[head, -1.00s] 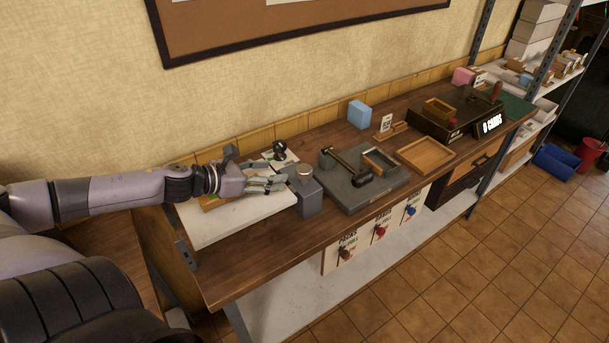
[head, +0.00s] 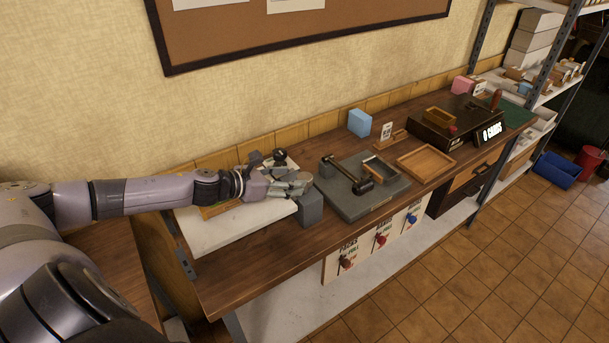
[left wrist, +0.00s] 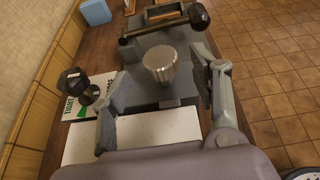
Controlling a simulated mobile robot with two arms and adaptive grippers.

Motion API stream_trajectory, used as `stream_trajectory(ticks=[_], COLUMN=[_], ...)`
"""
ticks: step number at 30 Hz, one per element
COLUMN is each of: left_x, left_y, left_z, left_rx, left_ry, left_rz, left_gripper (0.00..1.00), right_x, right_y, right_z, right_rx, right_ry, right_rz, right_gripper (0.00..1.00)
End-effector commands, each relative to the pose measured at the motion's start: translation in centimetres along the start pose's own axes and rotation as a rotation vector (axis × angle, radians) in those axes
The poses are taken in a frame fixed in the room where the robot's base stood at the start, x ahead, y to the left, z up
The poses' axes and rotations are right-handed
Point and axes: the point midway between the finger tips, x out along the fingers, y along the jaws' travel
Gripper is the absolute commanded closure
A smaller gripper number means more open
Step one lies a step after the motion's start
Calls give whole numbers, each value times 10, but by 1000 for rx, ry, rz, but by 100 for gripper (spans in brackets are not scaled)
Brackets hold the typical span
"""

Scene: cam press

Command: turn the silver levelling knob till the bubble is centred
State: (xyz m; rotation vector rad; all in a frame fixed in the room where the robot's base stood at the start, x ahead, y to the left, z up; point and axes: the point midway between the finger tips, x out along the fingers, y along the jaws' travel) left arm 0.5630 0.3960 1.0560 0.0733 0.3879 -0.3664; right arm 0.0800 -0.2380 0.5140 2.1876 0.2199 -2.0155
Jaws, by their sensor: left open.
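The silver knob (left wrist: 160,62), fluted with a flat round top, stands on a grey block (head: 312,208) at the near side of the bench. My left gripper (head: 294,183) is open, over the block. In the left wrist view its fingers (left wrist: 158,72) stand to either side of the knob, with gaps showing; whether either touches it I cannot tell. In the head view the fingers hide most of the knob. I cannot make out the bubble in either view. My right gripper is out of view.
A grey plate (head: 345,205) with a black-ended lever (head: 345,172) lies just right of the block. A black ball knob (left wrist: 73,82) and a printed card (left wrist: 70,108) are on the wall side. A white slab (head: 225,232) lies under my left forearm. A wooden tray (head: 426,162) sits farther right.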

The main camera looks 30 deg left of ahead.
Motion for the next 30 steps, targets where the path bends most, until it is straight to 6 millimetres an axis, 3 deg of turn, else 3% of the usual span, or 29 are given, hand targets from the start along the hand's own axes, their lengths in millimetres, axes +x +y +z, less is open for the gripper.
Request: stream_trajectory(ticks=[6,15,26,30], left_x=[24,55,59,58], left_y=[0,0,0,0], left_z=[5,2,0,0], left_rx=[-4,-2,0,0], left_ry=[-4,-2,0,0], left_rz=[2,0,0,0], left_gripper=[44,44,45,54], right_x=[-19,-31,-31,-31], right_y=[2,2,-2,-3], right_z=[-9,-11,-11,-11], right_rx=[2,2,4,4], right_ry=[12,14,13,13], right_rz=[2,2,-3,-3], right_gripper=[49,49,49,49])
